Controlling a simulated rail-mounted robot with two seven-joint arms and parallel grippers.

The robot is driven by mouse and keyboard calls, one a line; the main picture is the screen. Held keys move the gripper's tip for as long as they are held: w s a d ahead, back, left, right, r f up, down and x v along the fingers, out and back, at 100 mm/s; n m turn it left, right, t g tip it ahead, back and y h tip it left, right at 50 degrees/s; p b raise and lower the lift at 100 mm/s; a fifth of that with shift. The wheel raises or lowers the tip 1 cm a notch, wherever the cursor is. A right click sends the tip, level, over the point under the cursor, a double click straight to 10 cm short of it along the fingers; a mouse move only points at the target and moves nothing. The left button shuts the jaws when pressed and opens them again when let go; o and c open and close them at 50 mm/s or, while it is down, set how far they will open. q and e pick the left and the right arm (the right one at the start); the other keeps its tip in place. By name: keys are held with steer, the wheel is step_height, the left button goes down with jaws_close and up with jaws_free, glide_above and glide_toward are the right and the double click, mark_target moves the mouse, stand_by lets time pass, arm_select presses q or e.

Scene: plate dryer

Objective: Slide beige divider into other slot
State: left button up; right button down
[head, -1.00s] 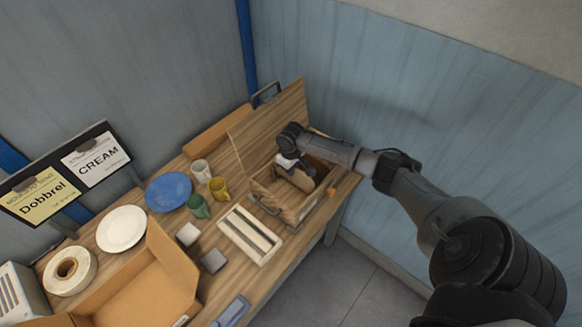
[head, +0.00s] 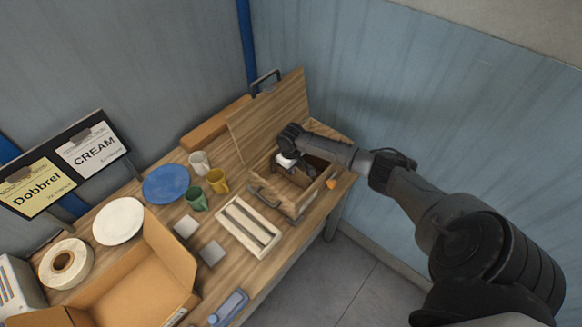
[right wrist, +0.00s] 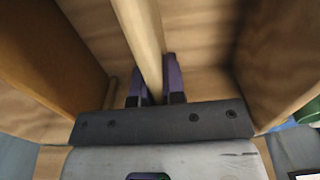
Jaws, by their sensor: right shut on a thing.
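The wooden box (head: 295,208) stands at the right end of the bench with its lid (head: 285,103) open. My right gripper (head: 288,163) reaches into it from above. In the right wrist view my right gripper (right wrist: 154,88) is shut on the beige divider (right wrist: 147,35), a thin upright board between its two purple fingertips. A darker brown panel (right wrist: 45,55) lies to the left of it and a lighter wooden wall (right wrist: 280,60) to the right, both apart from it. The divider's lower edge and its fit in a slot cannot be made out. My left gripper is not in view.
A slatted wooden rack (head: 248,228) is left of the box. Mugs, including a yellow one (head: 217,181), a blue plate (head: 165,184), a white plate (head: 118,221) and an open cardboard box (head: 140,270) fill the bench further left. An orange item (head: 331,184) is at the box's right edge.

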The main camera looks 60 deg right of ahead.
steer(key=c, duration=1.1)
jaws_free()
steer(key=shift+r, duration=0.1)
steer(key=shift+r, duration=0.25)
step_height(320, 180, up, 13)
steer(key=shift+r, duration=0.1)
